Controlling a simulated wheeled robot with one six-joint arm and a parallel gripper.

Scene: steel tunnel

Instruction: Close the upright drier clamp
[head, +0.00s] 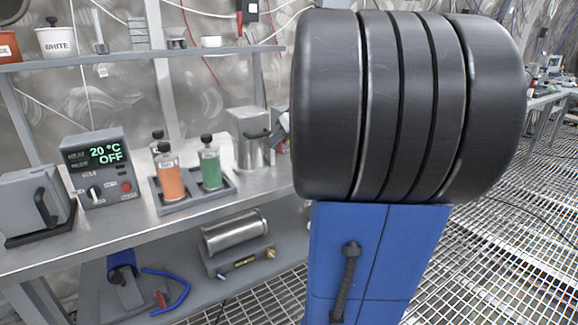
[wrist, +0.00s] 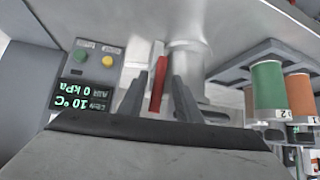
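The upright drier (head: 250,140) stands at the right end of the bench in the head view, a grey-topped metal body partly hidden by my arm. In the wrist view, which is turned over, its shiny metal cylinder (wrist: 190,55) is just beyond my fingers. A red clamp lever (wrist: 158,82) lies between the two dark fingers of my gripper (wrist: 159,98). The fingers stand apart, with a gap seen on the left of the lever. Whether the right finger touches it I cannot tell. The clamp's latch is not clearly seen.
A control box (wrist: 90,80) reads 10 °C and 0 kPa. Green (head: 210,165) and orange (head: 168,177) bottles stand in a tray left of the drier. A display box (head: 100,165) reads 20 °C OFF. A metal cylinder unit (head: 236,240) sits on the lower shelf.

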